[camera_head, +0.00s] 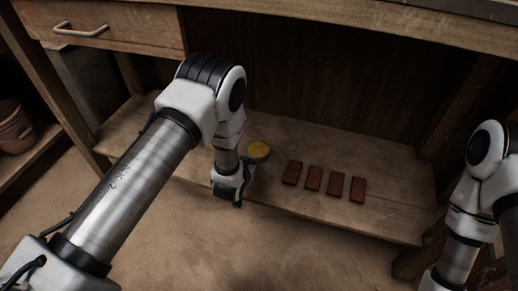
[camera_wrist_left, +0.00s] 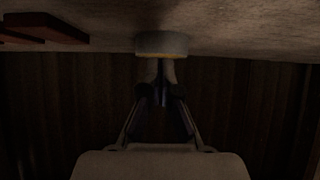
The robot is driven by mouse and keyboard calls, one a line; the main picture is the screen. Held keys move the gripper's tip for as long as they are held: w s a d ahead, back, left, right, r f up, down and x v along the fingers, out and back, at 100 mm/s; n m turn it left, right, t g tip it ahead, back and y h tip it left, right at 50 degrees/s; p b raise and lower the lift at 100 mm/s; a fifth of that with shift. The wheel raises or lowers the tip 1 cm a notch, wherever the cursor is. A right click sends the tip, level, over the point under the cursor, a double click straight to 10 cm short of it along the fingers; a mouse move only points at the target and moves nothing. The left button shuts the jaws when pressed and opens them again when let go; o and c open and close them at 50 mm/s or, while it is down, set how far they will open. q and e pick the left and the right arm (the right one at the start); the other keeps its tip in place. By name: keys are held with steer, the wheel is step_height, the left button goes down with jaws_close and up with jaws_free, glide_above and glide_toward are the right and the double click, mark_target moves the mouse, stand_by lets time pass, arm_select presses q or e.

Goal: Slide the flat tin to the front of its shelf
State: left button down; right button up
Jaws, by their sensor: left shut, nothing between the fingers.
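The flat tin (camera_head: 259,149) is a small round tin with a yellow top, lying flat on the low wooden shelf (camera_head: 330,143). My left gripper (camera_head: 250,164) is low beside the tin's near left side in the head view, partly hidden by its own wrist. In the left wrist view the shelf is at the top, and the tin (camera_wrist_left: 162,44) shows as a pale disc with a yellow edge. The closed fingertips (camera_wrist_left: 160,68) of the left gripper point at its side, touching or very close; I cannot tell which. Nothing is between them. My right gripper is out of view.
Several dark red tiles (camera_head: 313,178) lie in a row on the shelf right of the tin. A drawer (camera_head: 100,32) and bench top are above. Clay pots (camera_head: 14,127) stand at the far left. The floor (camera_head: 250,255) before the shelf is clear.

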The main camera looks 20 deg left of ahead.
mark_target(260, 147)
arm_select(q)
steer(key=w+b, duration=0.1)
steer(key=w, duration=0.2)
steer(key=w+b, duration=0.1)
steer(key=w, duration=0.2)
steer(key=w+b, duration=0.2)
steer(key=w, duration=0.1)
steer(key=shift+f, duration=0.3)
steer(key=shift+s+f+b, duration=0.15)
steer(key=shift+f+b, duration=0.35)
steer(key=shift+b, duration=0.25)
steer(key=shift+s+f+p, duration=0.1)
steer(key=shift+p, duration=0.2)
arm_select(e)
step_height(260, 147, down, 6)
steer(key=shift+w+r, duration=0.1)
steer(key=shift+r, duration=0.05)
